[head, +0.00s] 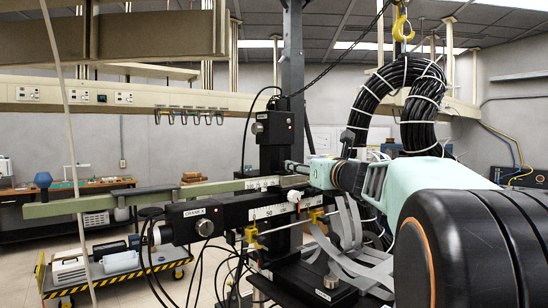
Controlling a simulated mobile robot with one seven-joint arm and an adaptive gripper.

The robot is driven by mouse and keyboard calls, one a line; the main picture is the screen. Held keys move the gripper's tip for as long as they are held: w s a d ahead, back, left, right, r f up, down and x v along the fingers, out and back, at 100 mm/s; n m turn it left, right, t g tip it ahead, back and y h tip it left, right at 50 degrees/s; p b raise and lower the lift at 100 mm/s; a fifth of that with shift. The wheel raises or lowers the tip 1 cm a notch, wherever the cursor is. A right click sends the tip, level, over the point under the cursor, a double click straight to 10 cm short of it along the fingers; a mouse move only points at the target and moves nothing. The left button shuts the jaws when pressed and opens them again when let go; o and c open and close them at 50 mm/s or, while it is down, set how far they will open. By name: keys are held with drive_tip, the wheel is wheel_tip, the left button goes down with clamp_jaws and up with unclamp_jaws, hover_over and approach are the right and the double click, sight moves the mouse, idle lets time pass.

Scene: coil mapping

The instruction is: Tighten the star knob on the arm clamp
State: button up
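A long green arm (150,193) runs level from the far left to the dark upright column, where a labelled block (262,183) sits at its right end. This block seems to be the arm clamp. My gripper (293,167) is at the end of my mint and black arm, pointing left, close to the clamp in the picture. Its fingers are small and seen side-on, so I cannot tell whether they are open, or touch anything. I cannot make out a star knob at the clamp; it may be hidden behind my gripper.
A black rail with a white scale (275,210) lies below the green arm, with a small white knob (294,196) and yellow clips (251,233). A thick black cable loop (413,95) hangs from a yellow hook (402,25). Grey ribbon cables (348,235) droop below.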

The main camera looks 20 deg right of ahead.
drive_tip(key=w+p, duration=0.1)
drive_tip(key=w, duration=0.2)
drive_tip(key=w+p, duration=0.1)
drive_tip(key=w, duration=0.3)
drive_tip(key=w+a+p, duration=0.1)
drive_tip(key=w, duration=0.2)
drive_tip(key=shift+w, duration=0.2)
drive_tip(key=shift+c, duration=0.7)
drive_tip(key=shift+f, duration=0.1)
drive_tip(key=c, duration=1)
